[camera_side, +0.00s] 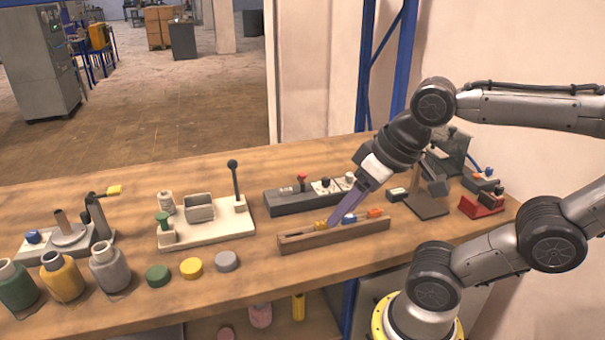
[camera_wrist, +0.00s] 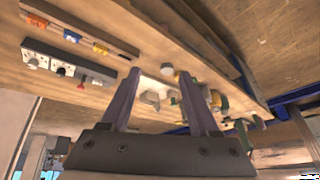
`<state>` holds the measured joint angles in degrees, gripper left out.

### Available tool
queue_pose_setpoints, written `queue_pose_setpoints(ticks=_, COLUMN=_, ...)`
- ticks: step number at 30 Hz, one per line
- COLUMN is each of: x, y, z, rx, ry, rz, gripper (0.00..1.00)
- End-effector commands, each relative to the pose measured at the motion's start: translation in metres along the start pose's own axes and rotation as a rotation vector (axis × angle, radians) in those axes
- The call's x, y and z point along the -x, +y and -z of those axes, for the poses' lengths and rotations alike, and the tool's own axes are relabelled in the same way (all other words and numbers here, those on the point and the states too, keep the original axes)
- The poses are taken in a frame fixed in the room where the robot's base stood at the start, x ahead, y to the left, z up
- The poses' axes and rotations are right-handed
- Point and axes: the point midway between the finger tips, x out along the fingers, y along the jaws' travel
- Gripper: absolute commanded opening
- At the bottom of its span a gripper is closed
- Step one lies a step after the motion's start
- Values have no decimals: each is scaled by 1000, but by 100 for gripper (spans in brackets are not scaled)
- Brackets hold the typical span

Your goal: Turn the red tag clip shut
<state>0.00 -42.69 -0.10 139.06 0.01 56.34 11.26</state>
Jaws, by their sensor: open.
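A long wooden tray (camera_side: 335,236) on the bench holds a row of small coloured pieces. An orange-red piece (camera_side: 375,212), the reddest of the row, is at its right end; it also shows in the wrist view (camera_wrist: 38,21). I cannot tell whether it is the tag clip or how it is turned. A blue piece (camera_side: 349,218) and a yellow piece (camera_side: 320,224) are beside it. My gripper (camera_side: 332,222) points down-left, its fingertips overlapping the tray near the yellow piece; height is unclear. In the wrist view, the gripper (camera_wrist: 159,74) is open and empty.
Behind the tray is a dark panel (camera_side: 290,201) with knobs and a red-topped lever. A white board (camera_side: 205,228) with a tall lever stands left. Bottles and coloured caps line the front left. A red-based device (camera_side: 481,207) and a dark stand (camera_side: 430,209) are right.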

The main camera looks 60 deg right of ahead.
Motion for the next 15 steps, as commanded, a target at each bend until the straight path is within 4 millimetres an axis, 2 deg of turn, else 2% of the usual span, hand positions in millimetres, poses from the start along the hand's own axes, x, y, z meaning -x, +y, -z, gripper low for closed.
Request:
queue_pose_setpoints(ticks=3, x=20, y=-3, z=34, rx=-146, ry=-9, rz=-12, gripper=62)
queue_pose_setpoints(ticks=7, x=34, y=0, z=76, rx=-323, ry=-34, rz=-44, gripper=62)
queue_pose_setpoints(ticks=11, x=38, y=11, z=122, rx=-512, ry=-67, rz=-90, gripper=62)
queue_pose_setpoints(ticks=15, x=32, y=33, z=174, rx=-715, ry=-105, rz=-149, gripper=62)
